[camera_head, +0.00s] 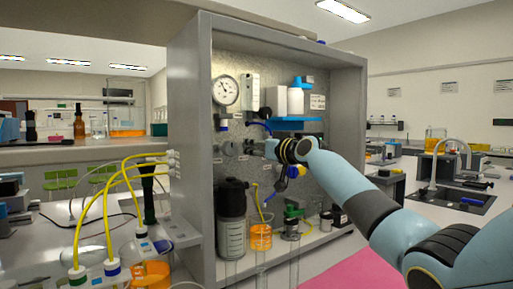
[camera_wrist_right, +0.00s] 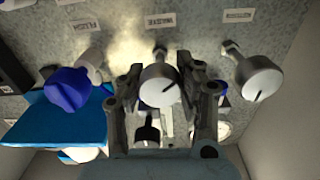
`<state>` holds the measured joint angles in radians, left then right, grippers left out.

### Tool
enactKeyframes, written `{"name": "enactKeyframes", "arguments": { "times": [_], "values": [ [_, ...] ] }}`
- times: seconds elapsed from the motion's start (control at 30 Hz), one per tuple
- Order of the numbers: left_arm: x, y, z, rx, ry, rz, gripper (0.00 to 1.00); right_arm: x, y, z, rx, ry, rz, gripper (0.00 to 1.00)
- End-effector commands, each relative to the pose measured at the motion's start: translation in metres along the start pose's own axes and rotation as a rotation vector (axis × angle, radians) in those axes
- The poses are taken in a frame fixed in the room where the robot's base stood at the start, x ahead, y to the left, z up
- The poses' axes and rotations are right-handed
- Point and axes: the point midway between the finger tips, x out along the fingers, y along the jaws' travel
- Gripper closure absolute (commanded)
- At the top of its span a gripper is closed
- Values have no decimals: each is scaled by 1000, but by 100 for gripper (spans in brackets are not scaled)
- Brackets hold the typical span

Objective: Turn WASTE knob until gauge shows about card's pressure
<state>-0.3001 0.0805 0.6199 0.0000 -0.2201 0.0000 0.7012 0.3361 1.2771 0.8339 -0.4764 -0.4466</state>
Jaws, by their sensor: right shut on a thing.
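The WASTE knob (camera_wrist_right: 160,88) is a white round knob with a dark pointer line, below its upside-down WASTE label (camera_wrist_right: 162,20) in the right wrist view. My right gripper (camera_wrist_right: 164,98) has a finger on each side of it and is shut on it. In the head view my right gripper (camera_head: 259,147) reaches the panel from the right and hides this knob. The round white gauge (camera_head: 226,90) is above and left of the gripper; its needle is too small to read. A white card-like piece (camera_head: 252,92) is beside it; its text is unreadable. My left gripper is not in view.
In the wrist view a blue knob (camera_wrist_right: 68,90) is left of the gripper and another white knob (camera_wrist_right: 258,78) is right. A blue shelf (camera_head: 297,124) sits above the gripper. A dark bottle (camera_head: 231,215) and an orange-filled beaker (camera_head: 261,237) stand below.

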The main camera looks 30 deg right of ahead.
Motion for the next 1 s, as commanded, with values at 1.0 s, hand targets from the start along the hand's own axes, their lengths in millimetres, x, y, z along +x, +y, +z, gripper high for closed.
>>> {"name": "enactKeyframes", "arguments": {
  "times": [1.0],
  "values": [
    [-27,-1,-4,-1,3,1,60,0,1,0,639,-1,1,98]
  ]
}}
